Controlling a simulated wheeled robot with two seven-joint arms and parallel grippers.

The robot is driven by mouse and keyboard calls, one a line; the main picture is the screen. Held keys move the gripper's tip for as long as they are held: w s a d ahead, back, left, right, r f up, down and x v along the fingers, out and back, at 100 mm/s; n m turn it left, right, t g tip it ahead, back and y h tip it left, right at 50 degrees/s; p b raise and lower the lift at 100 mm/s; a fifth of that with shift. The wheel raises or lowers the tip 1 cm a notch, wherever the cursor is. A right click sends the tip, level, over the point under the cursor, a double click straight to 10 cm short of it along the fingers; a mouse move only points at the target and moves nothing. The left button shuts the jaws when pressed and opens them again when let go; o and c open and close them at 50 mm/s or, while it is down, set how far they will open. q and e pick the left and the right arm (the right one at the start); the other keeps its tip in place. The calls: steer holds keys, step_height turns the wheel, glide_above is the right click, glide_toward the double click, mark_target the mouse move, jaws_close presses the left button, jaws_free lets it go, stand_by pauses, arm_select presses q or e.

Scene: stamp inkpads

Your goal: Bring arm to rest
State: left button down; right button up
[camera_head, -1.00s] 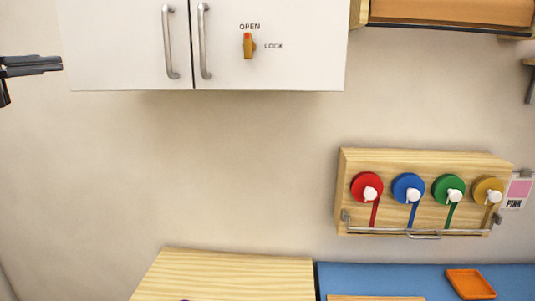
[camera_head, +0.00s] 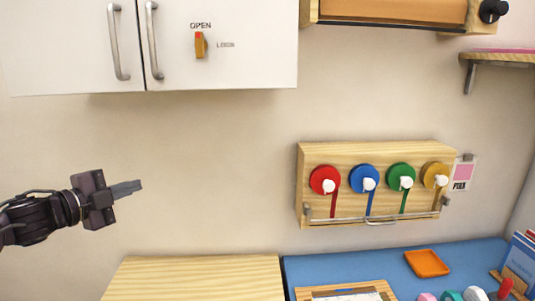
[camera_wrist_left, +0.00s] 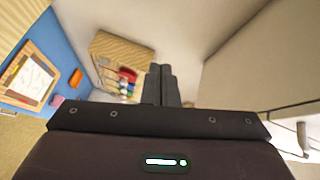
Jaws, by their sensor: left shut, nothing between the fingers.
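My left gripper (camera_head: 128,188) comes in from the left in the head view, in the air in front of the bare wall and below the white cabinet (camera_head: 240,70). Its fingers are together and nothing is between them. In the left wrist view its fingertips (camera_wrist_left: 160,72) also show closed and empty. It touches nothing. My right gripper is not in view.
A wooden rack (camera_head: 312,150) with red, blue, green and yellow dispensers is on the wall at right. Below are a wooden surface (camera_head: 195,280) and a blue table (camera_head: 310,266) with an orange tray (camera_head: 427,263). A wall shelf (camera_head: 500,60) is at upper right.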

arm_select(q)
steer(key=s+d+f+n+g+y, duration=0.1)
steer(key=s+d+f+n+y, duration=0.15)
steer(key=f, duration=0.55)
steer(key=s+d+f+n+y, duration=0.2)
steer(key=s+d+f+n, duration=0.15)
steer(key=f, duration=0.35)
steer(key=s+d+f+n+g+y, duration=0.1)
steer(key=s+d+f+n+y, duration=0.2)
steer(key=f, duration=0.5)
steer(key=s+d+f+n+g, duration=0.2)
steer(key=s+f+n+g, duration=0.3)
steer(key=s, duration=0.6)
steer(key=s+d+f+n+g, duration=0.3)
steer(key=s+f+n+g, duration=0.15)
steer(key=s, duration=0.55)
step_height(320, 180, down, 30)
steer(key=s+g, duration=0.1)
steer(key=s+a+f, duration=0.2)
steer(key=s+f, duration=0.7)
steer(key=s, duration=0.1)
steer(key=s+a+f+g, duration=0.1)
steer(key=s+a+f, duration=0.1)
steer(key=s+f, duration=0.8)
steer(key=shift+s, duration=0.2)
steer(key=shift+a+m, duration=0.1)
steer(key=shift+m, duration=0.15)
